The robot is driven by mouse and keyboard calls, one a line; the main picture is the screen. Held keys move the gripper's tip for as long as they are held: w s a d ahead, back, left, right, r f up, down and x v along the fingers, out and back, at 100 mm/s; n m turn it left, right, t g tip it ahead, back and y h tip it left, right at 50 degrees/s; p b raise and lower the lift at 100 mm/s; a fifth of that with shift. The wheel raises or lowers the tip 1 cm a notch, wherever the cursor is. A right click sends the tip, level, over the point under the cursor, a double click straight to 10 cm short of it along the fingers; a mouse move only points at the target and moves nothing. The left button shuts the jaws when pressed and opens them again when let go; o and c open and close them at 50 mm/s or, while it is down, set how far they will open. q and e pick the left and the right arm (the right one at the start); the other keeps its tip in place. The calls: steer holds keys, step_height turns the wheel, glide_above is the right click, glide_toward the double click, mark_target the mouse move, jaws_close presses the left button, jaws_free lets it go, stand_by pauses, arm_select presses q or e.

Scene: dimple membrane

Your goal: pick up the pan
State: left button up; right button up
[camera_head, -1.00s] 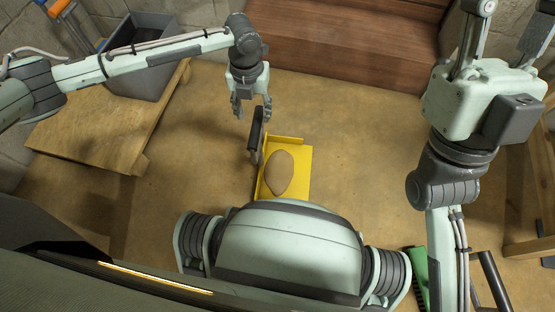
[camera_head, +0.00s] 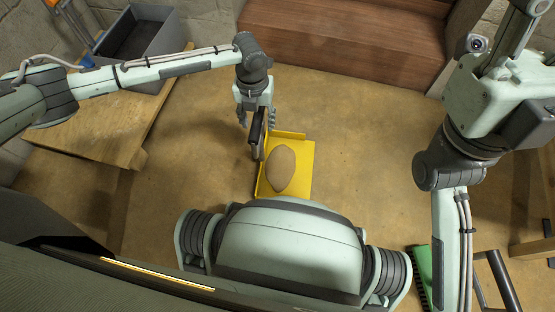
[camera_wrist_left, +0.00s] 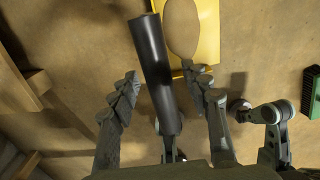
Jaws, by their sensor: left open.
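The pan (camera_head: 300,185) is a yellow dustpan lying on the floor in front of my body, with a brown oval lump (camera_head: 281,168) in it. Its black handle (camera_head: 257,130) stands up at the far left side. My left gripper (camera_head: 257,117) is open, and its fingers are on either side of the handle. In the left wrist view the black handle (camera_wrist_left: 155,70) runs between the spread fingers (camera_wrist_left: 168,85). I cannot tell whether either finger touches it. My right gripper (camera_head: 525,40) is at the upper right, partly cut off by the frame edge.
A wooden pallet-like table (camera_head: 90,135) with a grey bin (camera_head: 140,40) stands at the left. Brown wooden steps (camera_head: 340,45) are at the back. A green brush (camera_head: 420,270) lies at the lower right. Floor around the pan is clear.

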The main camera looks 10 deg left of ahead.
arm_select(q)
steer(key=shift+f, duration=0.25)
steer(key=shift+c, duration=0.2)
jaws_close()
stand_by(0.3)
steer(key=shift+r, duration=0.1)
